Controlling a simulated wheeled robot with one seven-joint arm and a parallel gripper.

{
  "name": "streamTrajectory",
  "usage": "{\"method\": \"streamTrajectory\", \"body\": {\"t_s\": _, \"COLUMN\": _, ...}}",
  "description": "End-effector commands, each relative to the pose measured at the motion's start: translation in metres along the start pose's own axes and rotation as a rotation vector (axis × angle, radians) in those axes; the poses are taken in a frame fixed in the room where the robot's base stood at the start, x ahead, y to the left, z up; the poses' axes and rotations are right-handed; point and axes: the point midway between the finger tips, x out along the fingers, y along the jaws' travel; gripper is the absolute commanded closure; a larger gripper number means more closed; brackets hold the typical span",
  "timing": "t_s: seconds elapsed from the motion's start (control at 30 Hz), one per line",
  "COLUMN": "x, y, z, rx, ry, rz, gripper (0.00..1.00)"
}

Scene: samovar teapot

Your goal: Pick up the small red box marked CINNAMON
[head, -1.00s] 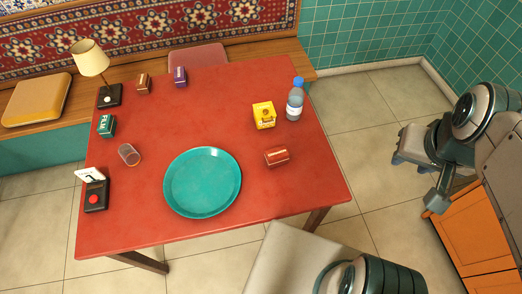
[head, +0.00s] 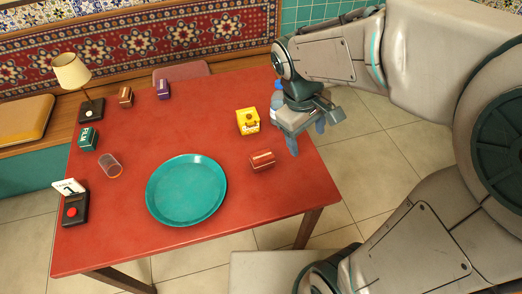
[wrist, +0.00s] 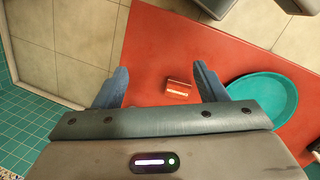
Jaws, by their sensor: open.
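The small red box (head: 262,161) lies on the red table (head: 120,235), right of the teal tray. Its label is too small to read; a pale band runs along it. It also shows in the wrist view (wrist: 178,90), between and beyond the fingers. My gripper (head: 307,140) is open and empty. It hangs over the table's right edge, to the right of the box and apart from it. In the wrist view my two blue-grey fingers (wrist: 160,88) stand wide apart.
The teal tray (head: 186,190) lies left of the box. A yellow box (head: 248,121) stands behind it. A blue-capped bottle (head: 277,98) is partly hidden behind my gripper. A lamp (head: 72,72), a tipped glass (head: 110,165) and several small boxes are at the left.

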Motion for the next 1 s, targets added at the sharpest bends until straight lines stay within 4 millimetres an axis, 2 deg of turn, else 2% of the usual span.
{"method": "streamTrajectory", "body": {"t_s": 0.03, "x": 0.021, "y": -0.007, "z": -0.017, "rx": -0.089, "ry": -0.052, "rz": 0.022, "gripper": 0.35}}
{"method": "streamTrajectory", "body": {"t_s": 0.1, "x": 0.037, "y": -0.012, "z": -0.035, "rx": -0.200, "ry": -0.117, "rz": 0.058, "gripper": 0.35}}
{"method": "streamTrajectory", "body": {"t_s": 0.37, "x": 0.096, "y": -0.044, "z": -0.106, "rx": -0.602, "ry": -0.370, "rz": 0.240, "gripper": 0.35}}
{"method": "streamTrajectory", "body": {"t_s": 0.6, "x": 0.140, "y": -0.092, "z": -0.167, "rx": -0.926, "ry": -0.609, "rz": 0.469, "gripper": 0.35}}
{"method": "streamTrajectory", "body": {"t_s": 0.83, "x": 0.159, "y": -0.131, "z": -0.202, "rx": -1.097, "ry": -0.759, "rz": 0.641, "gripper": 0.35}}
{"method": "streamTrajectory", "body": {"t_s": 1.0, "x": 0.164, "y": -0.136, "z": -0.208, "rx": -1.133, "ry": -0.798, "rz": 0.686, "gripper": 0.35}}
